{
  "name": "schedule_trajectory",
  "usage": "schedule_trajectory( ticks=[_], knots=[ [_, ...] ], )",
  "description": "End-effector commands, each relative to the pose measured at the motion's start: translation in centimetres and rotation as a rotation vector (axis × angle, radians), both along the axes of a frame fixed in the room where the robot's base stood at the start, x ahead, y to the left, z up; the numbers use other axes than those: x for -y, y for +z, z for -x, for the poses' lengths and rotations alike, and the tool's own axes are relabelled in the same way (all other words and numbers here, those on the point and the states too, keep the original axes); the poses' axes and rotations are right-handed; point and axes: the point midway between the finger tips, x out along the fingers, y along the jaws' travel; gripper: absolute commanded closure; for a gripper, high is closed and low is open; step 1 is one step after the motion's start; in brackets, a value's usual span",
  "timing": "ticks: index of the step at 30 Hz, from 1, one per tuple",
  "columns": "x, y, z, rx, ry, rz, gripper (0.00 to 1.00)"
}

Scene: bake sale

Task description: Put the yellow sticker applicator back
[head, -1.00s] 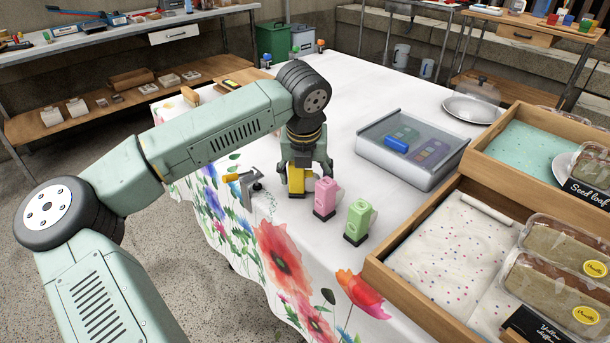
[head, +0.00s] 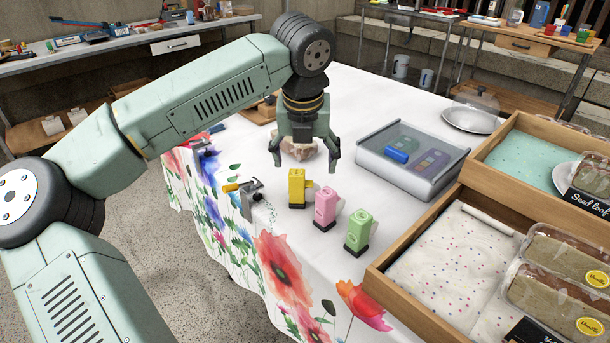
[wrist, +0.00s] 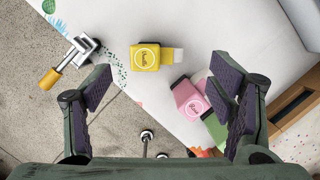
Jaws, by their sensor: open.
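The yellow sticker applicator (head: 297,187) stands upright on the white tablecloth near the table's front edge, in a row with a pink applicator (head: 326,203) and a green applicator (head: 359,230). In the wrist view the yellow applicator (wrist: 145,57) shows its round label from above, apart from the fingers. My gripper (head: 305,163) is open and empty, above and slightly behind the yellow applicator in the head view. In the wrist view my gripper's fingers (wrist: 168,88) are spread wide, with nothing held between them.
A clamp with a yellow handle (head: 246,194) grips the table edge left of the applicators. A lidded clear box (head: 412,160) stands to the right, and wooden display trays (head: 395,288) with loaves stand farther right. A pale crumpled item (head: 299,150) lies behind my gripper.

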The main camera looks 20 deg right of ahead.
Motion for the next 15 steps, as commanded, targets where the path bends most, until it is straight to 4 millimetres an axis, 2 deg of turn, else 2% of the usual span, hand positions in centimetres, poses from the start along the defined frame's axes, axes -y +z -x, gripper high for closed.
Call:
schedule_trajectory(
  ticks=[3,6,15],
  knots=[
    [-0.3,1.7,0.3,0.001,0.002,-0.001,0.24],
    [-0.3,2.5,0.5,0.001,0.002,0.000,0.24],
    [-0.3,2.8,0.7,-0.002,-0.002,0.003,0.24]
  ],
)
